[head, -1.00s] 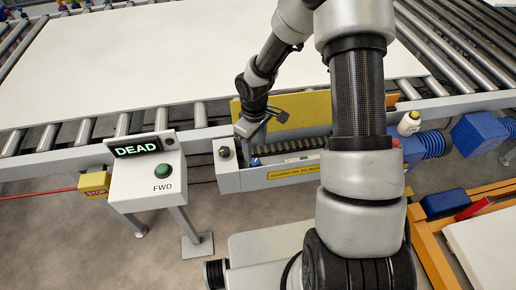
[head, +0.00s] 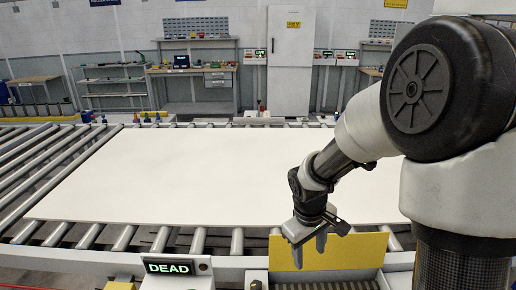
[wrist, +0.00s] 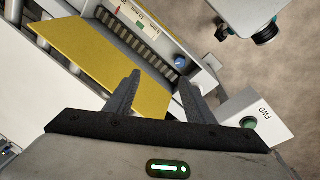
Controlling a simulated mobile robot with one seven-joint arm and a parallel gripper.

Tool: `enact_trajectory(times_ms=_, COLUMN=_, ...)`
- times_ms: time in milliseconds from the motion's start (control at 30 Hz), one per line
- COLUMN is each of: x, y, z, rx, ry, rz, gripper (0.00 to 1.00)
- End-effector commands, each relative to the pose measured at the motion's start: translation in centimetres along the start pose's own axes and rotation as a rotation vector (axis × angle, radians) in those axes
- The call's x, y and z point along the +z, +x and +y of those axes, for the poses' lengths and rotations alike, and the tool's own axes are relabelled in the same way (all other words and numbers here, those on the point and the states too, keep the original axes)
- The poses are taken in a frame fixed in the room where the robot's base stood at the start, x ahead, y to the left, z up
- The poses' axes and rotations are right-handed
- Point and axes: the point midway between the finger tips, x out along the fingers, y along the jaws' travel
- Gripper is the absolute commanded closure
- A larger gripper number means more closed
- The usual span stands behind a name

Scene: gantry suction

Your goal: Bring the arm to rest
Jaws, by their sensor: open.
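My gripper (head: 309,250) hangs at the conveyor's front edge, in front of a yellow plate (head: 345,251). In the wrist view my gripper (wrist: 158,92) has its two fingers spread apart with nothing between them. The yellow plate also shows there (wrist: 110,65), beside a tray with a dark ribbed strip (wrist: 136,38). My arm comes in from the right and is bent, with the gripper pointing down.
A large white panel (head: 230,170) lies on the roller conveyor (head: 60,235). A display reading DEAD (head: 169,268) stands at the front left of the gripper. The FWD button box (wrist: 262,118) is near the right finger. Shelves and a white cabinet (head: 291,65) stand far back.

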Motion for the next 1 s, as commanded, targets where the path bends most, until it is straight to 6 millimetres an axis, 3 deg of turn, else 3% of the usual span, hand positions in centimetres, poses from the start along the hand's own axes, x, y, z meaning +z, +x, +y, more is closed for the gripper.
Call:
enact_trajectory(times_ms=33, x=0.8, y=-3.8, z=0.7, rx=0.033, ry=0.047, rz=0.025, gripper=0.51)
enact_trajectory(times_ms=100, x=2.3, y=-7.7, z=0.9, rx=0.059, ry=0.113, rz=0.05, gripper=0.51)
enact_trajectory(times_ms=300, x=7.0, y=-17.1, z=0.1, rx=0.087, ry=0.311, rz=0.157, gripper=0.51)
enact_trajectory(times_ms=400, x=9.5, y=-20.8, z=-1.1, rx=0.074, ry=0.402, rz=0.223, gripper=0.51)
enact_trajectory(times_ms=500, x=11.6, y=-23.3, z=-2.4, rx=0.048, ry=0.477, rz=0.285, gripper=0.51)
enact_trajectory(times_ms=633, x=13.4, y=-25.2, z=-3.9, rx=0.011, ry=0.54, rz=0.345, gripper=0.51)
enact_trajectory(times_ms=1000, x=14.4, y=-25.9, z=-4.8, rx=-0.018, ry=0.576, rz=0.379, gripper=0.51)
